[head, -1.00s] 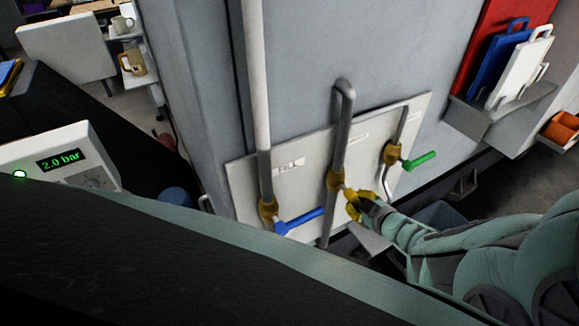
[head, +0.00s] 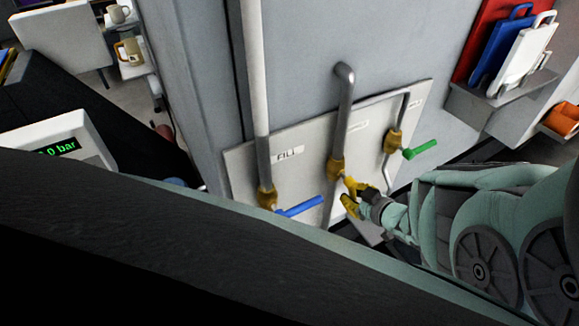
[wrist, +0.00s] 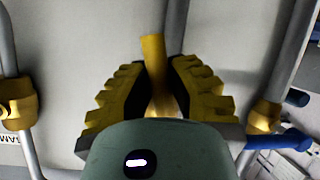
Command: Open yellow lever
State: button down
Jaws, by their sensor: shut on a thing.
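The middle valve (head: 336,168) on the wall panel is brass-yellow and sits on a grey vertical pipe. In the head view its lever is mostly hidden by my gripper (head: 356,195), which is just right of and below the valve. In the wrist view the yellow lever (wrist: 153,60) runs between the two padded fingers of my gripper (wrist: 157,72). The gripper is shut on it. The lever's far part is hidden behind the gripper body.
A blue lever (head: 302,206) on the FILL valve is left of the gripper, and a green lever (head: 422,148) is to the right. A shelf with blue and white boards (head: 522,55) is at upper right. A dark edge crosses the foreground.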

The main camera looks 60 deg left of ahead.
jog(key=shift+s+f+m+g+b, duration=0.3)
jog(key=shift+s+m+g+b, duration=0.4)
jog(key=shift+m, duration=0.1)
jog(key=shift+s, duration=0.2)
jog(key=shift+s+r+m, duration=0.1)
jog(key=shift+m, duration=0.2)
jog(key=c, duration=0.9)
grip_release()
jog(key=shift+f+v, duration=0.2)
jog(key=shift+v, duration=5.8)
